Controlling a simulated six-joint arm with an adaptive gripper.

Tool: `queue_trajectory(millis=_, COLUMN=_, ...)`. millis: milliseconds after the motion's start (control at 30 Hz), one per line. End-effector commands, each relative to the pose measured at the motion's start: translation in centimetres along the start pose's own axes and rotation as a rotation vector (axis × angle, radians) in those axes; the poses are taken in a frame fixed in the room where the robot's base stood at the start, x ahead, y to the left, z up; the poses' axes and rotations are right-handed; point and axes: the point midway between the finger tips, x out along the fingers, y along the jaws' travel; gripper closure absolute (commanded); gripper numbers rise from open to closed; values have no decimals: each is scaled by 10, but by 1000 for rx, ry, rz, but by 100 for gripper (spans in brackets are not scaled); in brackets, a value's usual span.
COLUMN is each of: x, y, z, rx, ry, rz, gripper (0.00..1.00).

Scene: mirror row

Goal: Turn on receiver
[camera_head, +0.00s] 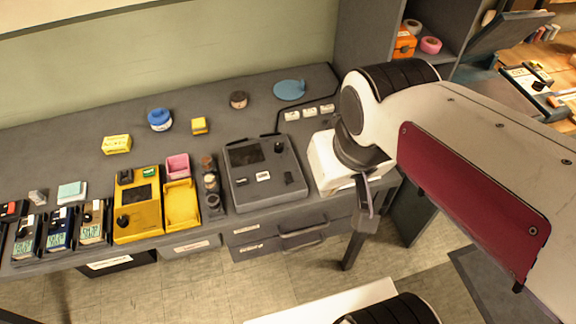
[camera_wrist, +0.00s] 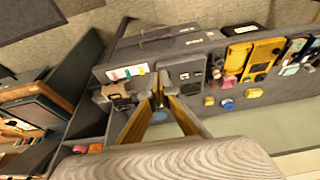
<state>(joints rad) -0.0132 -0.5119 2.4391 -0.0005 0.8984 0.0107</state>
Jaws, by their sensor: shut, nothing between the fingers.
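A grey box with a dark screen (camera_head: 265,173) sits on the bench, left of my arm. It looks like the receiver, but its labels are too small to read. It has a round black knob (camera_head: 279,147) at its upper right and a small dark switch (camera_head: 289,178) at its lower right. Whether it is on cannot be told. The grey box also shows in the wrist view (camera_wrist: 182,70). My gripper (camera_head: 366,214) is right of the grey box, apart from it, in front of a white box (camera_head: 325,165). Its fingers meet, empty, in the wrist view (camera_wrist: 158,84).
A yellow instrument (camera_head: 138,211) and a yellow tray (camera_head: 182,205) stand left of the grey box, with several meters further left. A black cable runs behind the box. A blue disc (camera_head: 289,90) lies at the back. A shelf (camera_head: 425,30) stands at the right.

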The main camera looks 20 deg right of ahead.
Motion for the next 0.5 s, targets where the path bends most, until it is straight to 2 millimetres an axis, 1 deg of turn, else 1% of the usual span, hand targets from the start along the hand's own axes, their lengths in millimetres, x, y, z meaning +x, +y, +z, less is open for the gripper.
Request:
queue_trajectory(millis=267, x=17, y=-2, z=-19, rx=68, ry=-64, rz=2, gripper=100)
queue_trajectory(millis=500, x=32, y=-3, z=-36, rx=172, ry=-110, rz=10, gripper=100)
